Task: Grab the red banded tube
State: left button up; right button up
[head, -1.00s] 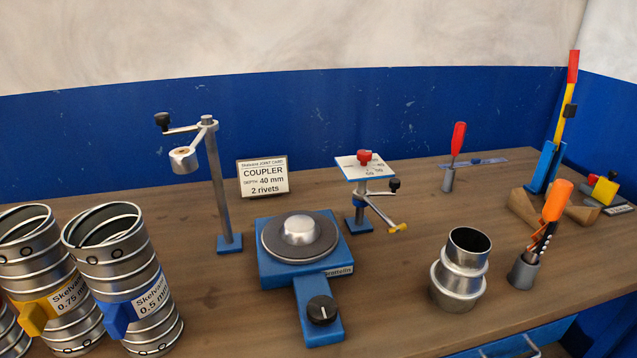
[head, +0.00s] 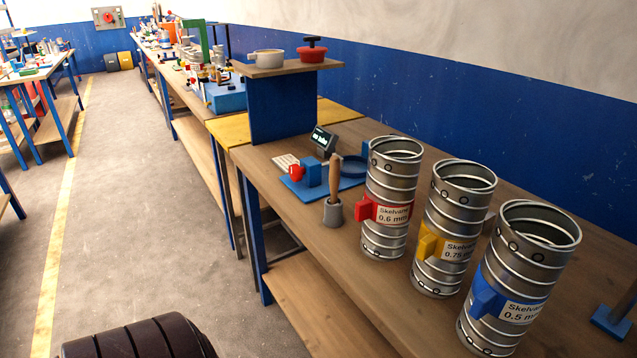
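The red banded tube (head: 387,178) stands upright on the wooden bench in the head view, right of the middle. It is a ribbed silver spiral duct with a red band and block (head: 372,210) around it and a label reading 0.6 mm. Its block points to the left and its top is open. A yellow banded tube (head: 463,192) stands to its right, and a blue banded tube (head: 535,250) stands beyond that, nearer to me. Neither of my grippers shows in the head view.
A grey holder (head: 333,213) with a wooden-handled tool stands left of the red banded tube. A blue device (head: 310,180) and a small screen (head: 323,141) are behind it. The bench's front edge runs along the left, with open floor (head: 140,220) beyond.

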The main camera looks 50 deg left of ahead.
aim_at(393, 165)
jog(key=u, duration=1.15)
